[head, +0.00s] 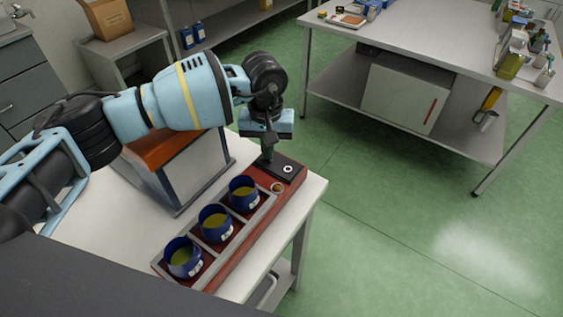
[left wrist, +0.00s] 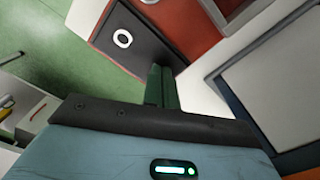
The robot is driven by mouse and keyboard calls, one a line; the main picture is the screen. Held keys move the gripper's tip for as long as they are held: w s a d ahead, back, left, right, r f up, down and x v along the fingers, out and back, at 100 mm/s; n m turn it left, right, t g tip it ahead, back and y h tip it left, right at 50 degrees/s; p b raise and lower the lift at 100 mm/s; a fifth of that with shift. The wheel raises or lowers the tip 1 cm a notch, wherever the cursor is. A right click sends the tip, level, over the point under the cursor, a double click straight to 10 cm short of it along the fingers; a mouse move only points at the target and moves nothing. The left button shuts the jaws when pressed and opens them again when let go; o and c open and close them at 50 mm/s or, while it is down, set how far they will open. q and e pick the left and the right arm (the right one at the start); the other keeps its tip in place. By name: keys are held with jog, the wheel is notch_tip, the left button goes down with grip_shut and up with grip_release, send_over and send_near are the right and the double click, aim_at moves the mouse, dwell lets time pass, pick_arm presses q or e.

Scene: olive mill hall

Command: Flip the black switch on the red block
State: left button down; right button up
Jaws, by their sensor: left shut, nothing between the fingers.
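The red block (head: 296,184) sits at the far right end of the table, beyond a row of cups. The black switch (head: 284,168) lies on its top, a dark plate with a white ring mark near its right end. In the left wrist view the black switch (left wrist: 145,36) shows the ring at its upper left. My left gripper (head: 267,157) points down over the switch's end away from the ring. Its green fingers (left wrist: 161,86) are shut together with nothing between them. They hide that end, and I cannot tell whether they touch it. My right gripper is not in view.
A tray (head: 228,243) with three blue cups (head: 215,222) of yellow-green liquid stands in front of the block. A grey box with an orange top (head: 178,170) stands left of the gripper, under my arm. Green floor (head: 400,220) lies open to the right.

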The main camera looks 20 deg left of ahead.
pick_arm(q)
jog(key=shift+r+p, duration=0.4)
jog(key=shift+r, duration=1)
jog(key=shift+r+p, duration=0.4)
jog(key=shift+r, duration=1.65)
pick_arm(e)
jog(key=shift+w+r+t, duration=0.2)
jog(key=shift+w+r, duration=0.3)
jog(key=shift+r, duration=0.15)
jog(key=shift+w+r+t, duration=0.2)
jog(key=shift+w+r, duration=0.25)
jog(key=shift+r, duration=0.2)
